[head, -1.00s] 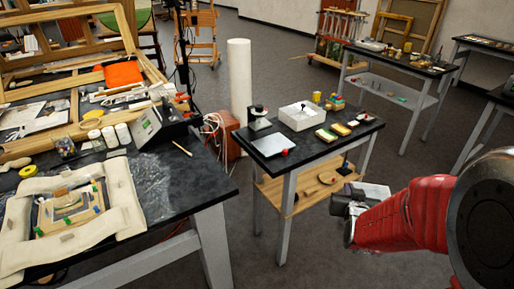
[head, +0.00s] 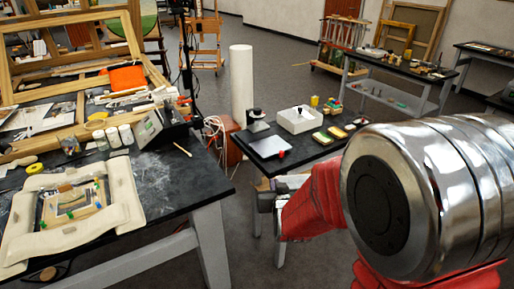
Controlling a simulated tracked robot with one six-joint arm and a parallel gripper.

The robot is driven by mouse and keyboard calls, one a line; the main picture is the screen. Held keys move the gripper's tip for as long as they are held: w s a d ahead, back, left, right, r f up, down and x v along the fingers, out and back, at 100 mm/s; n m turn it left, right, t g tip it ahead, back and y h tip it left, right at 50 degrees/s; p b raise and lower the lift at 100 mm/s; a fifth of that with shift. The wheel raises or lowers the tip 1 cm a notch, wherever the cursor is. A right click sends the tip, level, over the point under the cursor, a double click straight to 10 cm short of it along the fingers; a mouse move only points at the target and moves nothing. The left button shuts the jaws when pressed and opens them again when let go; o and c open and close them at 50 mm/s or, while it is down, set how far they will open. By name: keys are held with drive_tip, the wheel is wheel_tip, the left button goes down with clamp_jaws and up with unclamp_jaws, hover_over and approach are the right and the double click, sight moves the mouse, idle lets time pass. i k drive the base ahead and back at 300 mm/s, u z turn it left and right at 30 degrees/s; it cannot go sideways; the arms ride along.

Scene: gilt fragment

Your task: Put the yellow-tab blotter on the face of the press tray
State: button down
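Several small pads lie in a row on the small black-topped table, the nearest (head: 321,138) greenish with pale yellow. They are too small for me to tell which one is the yellow-tab blotter. A flat pale grey plate (head: 269,147) with a red knob lies at the table's left end. I cannot tell for sure which of these is the press tray. My gripper (head: 264,196) is low at the table's near edge, below the top. Its fingers are small and partly hidden, so its opening is unclear.
A dark bench (head: 165,178) at left carries a cushioned frame (head: 112,222) around a small panel with coloured tabs, plus jars. A tall white roll (head: 241,85) stands behind the small table. My arm hides that table's right part. Grey floor lies between bench and table.

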sight(271, 146)
drive_tip(key=u, duration=0.6)
drive_tip(key=i, duration=0.4)
drive_tip(key=u, duration=0.8)
drive_tip(key=i, duration=0.7)
drive_tip(key=z, duration=0.6)
